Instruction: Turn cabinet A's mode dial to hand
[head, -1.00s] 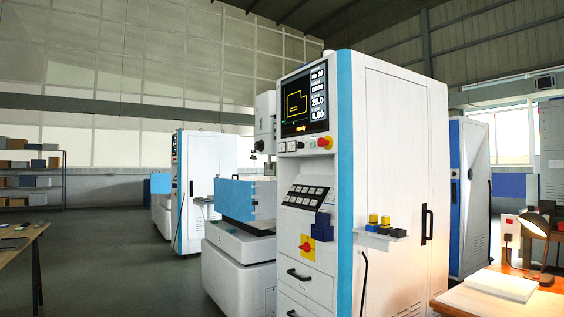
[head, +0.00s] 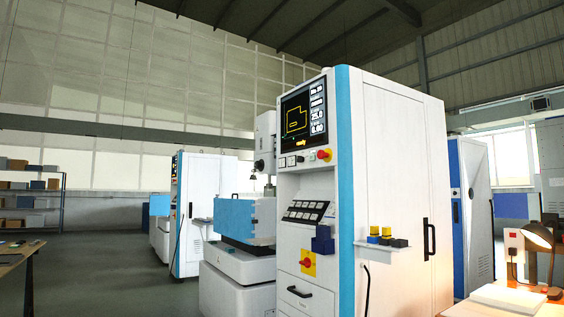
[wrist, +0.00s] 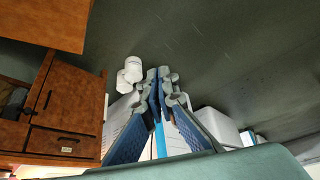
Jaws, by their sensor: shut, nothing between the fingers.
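A tall white machine cabinet (head: 400,190) with a blue corner stripe stands at centre right in the head view. Its front has a lit screen (head: 305,117), small controls (head: 291,161) with a red knob (head: 323,155) below it, a slanted key panel (head: 305,211), and a red switch on a yellow plate (head: 308,262). No letter A is readable, and I cannot tell which control is the mode dial or how it is set. My gripper (wrist: 158,76) is shut and empty in the wrist view, in front of dark floor. It is not in the head view.
A side shelf (head: 378,242) with yellow and dark blocks sticks out from the cabinet. A lamp (head: 538,236) stands on a bench at right. A second machine (head: 205,200) stands behind left. Dark floor (head: 110,290) is open at left. Wooden drawers (wrist: 62,110) fill the wrist view's left.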

